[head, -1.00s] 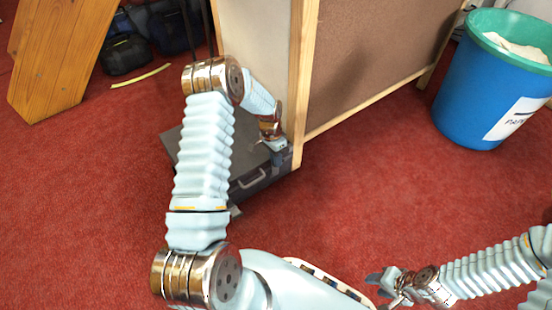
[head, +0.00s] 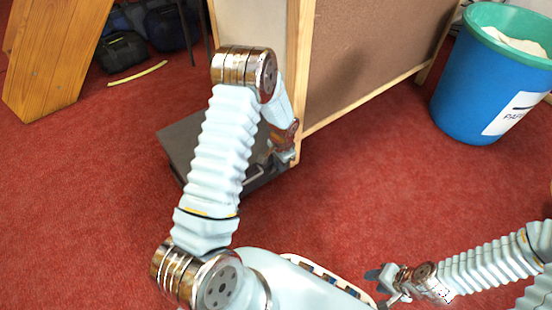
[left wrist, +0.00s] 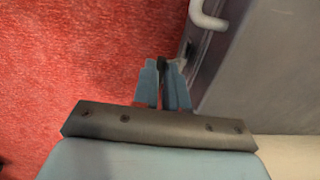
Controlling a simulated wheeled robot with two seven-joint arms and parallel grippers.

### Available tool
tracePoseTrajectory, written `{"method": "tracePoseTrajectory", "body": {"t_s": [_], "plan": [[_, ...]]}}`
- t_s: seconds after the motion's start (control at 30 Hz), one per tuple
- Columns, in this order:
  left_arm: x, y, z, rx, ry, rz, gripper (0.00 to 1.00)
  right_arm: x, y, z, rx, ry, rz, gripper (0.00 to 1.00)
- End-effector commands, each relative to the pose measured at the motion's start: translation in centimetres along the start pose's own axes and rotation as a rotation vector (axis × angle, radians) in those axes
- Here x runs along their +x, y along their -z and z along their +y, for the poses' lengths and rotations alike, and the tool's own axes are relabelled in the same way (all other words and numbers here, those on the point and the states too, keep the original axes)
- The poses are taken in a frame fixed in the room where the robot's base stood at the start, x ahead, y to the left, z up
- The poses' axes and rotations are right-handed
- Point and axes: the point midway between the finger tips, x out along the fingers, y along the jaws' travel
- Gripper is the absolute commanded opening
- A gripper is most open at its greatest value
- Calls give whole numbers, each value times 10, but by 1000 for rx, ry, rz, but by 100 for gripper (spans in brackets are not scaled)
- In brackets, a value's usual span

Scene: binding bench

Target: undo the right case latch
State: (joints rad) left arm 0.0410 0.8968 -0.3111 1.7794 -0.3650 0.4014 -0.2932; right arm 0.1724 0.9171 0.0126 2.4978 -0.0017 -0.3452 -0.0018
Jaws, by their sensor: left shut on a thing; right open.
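A dark grey case (head: 183,145) lies flat on the red carpet against the wooden-framed panel. My left arm covers much of it in the head view. My left gripper (head: 286,157) is at the right end of the case's front side. In the left wrist view, the fingers of my left gripper (left wrist: 163,75) are closed on a small dark piece at the case's edge, which looks like the right latch (left wrist: 164,64). The pale handle (left wrist: 207,20) of the case shows beyond. My right gripper (head: 378,284) is open and empty, low over the carpet, far from the case.
A brown panel with a wooden frame (head: 375,55) stands right behind the case. A blue bin (head: 470,90) with paper stands at the right. Dark bags (head: 122,52) and a wooden board (head: 50,55) are at the back left. The carpet in front is clear.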

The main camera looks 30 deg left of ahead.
Motion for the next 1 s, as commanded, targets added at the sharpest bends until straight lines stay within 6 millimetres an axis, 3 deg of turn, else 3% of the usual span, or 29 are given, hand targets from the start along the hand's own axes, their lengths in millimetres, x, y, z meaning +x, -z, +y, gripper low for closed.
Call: {"method": "tracePoseTrajectory", "body": {"t_s": [0.3,0.33,0.5,0.77,0.87,1.0], "plan": [[19,0,32,1,-6,-1,0,17,1,6,1,0,4,43],[17,0,32,-1,-5,-1,0,15,1,6,1,0,4,43],[16,0,30,-2,-5,-1,23,14,1,5,1,0,4,43],[15,0,30,-2,-5,0,23,14,1,5,1,0,4,43],[8,0,30,-2,-4,1,23,11,1,4,1,0,4,43],[-18,1,29,-1,-4,3,23,5,0,2,0,0,2,43]]}}
